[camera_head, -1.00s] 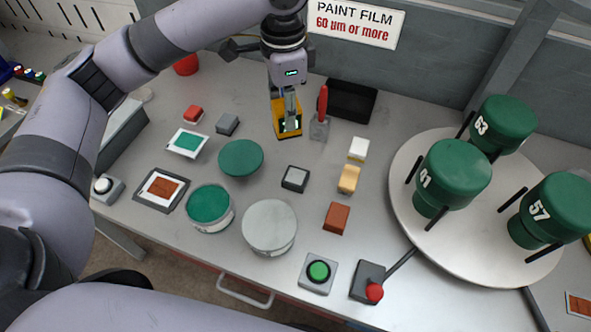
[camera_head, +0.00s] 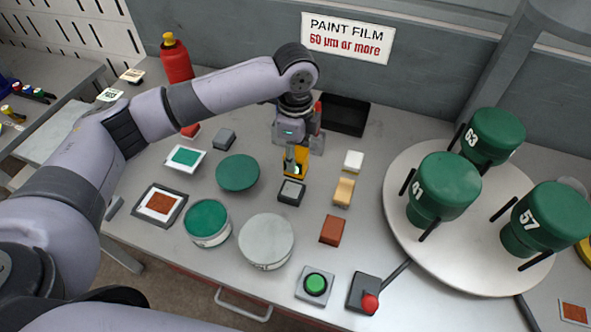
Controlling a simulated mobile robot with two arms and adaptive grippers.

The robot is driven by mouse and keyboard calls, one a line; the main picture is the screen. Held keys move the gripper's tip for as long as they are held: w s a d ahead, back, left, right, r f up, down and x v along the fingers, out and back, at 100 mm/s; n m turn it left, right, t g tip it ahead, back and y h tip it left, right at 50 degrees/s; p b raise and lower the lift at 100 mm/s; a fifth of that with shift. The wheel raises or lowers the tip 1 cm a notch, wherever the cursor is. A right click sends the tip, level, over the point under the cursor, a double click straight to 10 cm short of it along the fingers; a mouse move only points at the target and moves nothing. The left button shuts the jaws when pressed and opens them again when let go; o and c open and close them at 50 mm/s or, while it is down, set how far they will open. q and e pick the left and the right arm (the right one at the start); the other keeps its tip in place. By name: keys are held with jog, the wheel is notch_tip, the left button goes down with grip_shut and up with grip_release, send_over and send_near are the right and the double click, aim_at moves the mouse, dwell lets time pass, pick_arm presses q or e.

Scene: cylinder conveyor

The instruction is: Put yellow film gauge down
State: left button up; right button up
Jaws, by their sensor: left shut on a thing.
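The yellow film gauge (camera_head: 302,164) is in the jaws of my left gripper (camera_head: 293,163), near the middle of the table (camera_head: 180,246). The gripper points down and is shut on the gauge, covering part of it. The gauge is low over the table, just behind a small dark block with a light grey top (camera_head: 291,191). I cannot tell whether it touches the surface. My right gripper is not in view.
A green disc (camera_head: 237,172) lies left of the gauge; a wooden block (camera_head: 343,192) and white block (camera_head: 353,161) stand right. A black tray (camera_head: 345,115) is behind. A turntable (camera_head: 400,228) carries green-topped containers. Open tabletop lies between small items.

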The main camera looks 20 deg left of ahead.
aim_at(296, 174)
pick_arm(q)
notch_tip(296, 174, down, 3)
jog(key=shift+f+p, duration=0.45)
jog(key=shift+f, duration=1.65)
jog(key=o, duration=0.6)
jog(key=shift+f, duration=0.15)
jog(key=o, duration=0.4)
